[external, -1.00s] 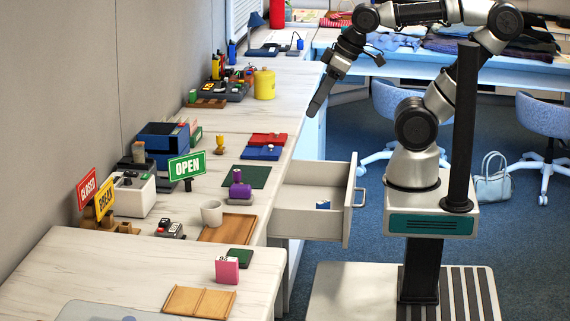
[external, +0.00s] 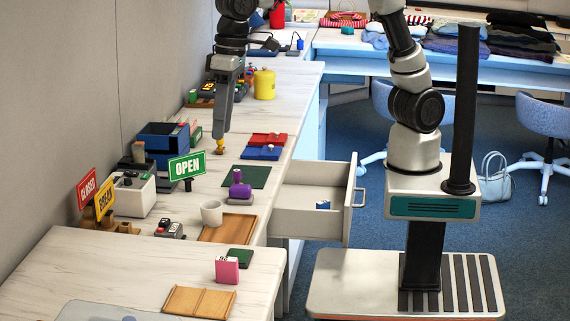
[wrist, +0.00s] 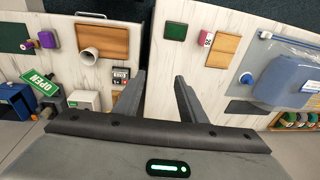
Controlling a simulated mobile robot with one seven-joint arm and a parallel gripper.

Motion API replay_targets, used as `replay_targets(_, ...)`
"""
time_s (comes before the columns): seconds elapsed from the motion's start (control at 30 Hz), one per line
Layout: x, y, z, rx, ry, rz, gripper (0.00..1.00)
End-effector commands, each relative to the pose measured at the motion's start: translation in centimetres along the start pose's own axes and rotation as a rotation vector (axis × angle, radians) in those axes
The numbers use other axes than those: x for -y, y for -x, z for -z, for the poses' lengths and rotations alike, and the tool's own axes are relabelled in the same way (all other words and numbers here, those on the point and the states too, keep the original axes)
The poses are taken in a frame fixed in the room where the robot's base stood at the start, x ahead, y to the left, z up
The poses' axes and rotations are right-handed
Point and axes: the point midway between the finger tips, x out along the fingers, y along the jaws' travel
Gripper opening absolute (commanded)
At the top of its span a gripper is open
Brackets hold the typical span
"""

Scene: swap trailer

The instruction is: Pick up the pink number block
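The pink number block (external: 227,270) stands upright on the near white desk, between a small dark green mat and a wooden tray. It also shows in the wrist view (wrist: 206,39) at upper right, beside the wooden tray. My gripper (external: 222,132) points down over the farther desk, near a small gold-topped stamp, well away from the block. In the wrist view my gripper's two fingers (wrist: 160,78) are spread apart with nothing between them. The fingertip height above the desk is hard to tell.
The dark green mat (external: 240,254) and wooden tray (external: 199,302) lie close to the block. A white mug (external: 212,212), a purple stamp (external: 239,187) and the OPEN sign (external: 187,166) stand farther back. An open drawer (external: 310,226) juts out at right.

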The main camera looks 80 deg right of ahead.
Motion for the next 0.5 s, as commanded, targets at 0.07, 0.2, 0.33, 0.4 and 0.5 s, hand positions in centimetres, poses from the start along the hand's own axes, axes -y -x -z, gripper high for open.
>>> replay_targets(0.07,5.0,-2.1,-0.6,0.04,0.012,-0.021,0.38)
replay_targets(0.2,11.2,-5.4,-2.4,0.084,0.009,-0.057,0.38)
replay_targets(0.33,14.5,-7.5,-4.0,0.104,0.007,-0.08,0.38)
replay_targets(0.4,15.4,-8.2,-4.5,0.108,0.006,-0.086,0.38)
replay_targets(0.5,15.7,-9.2,-4.8,0.112,0.003,-0.092,0.38)
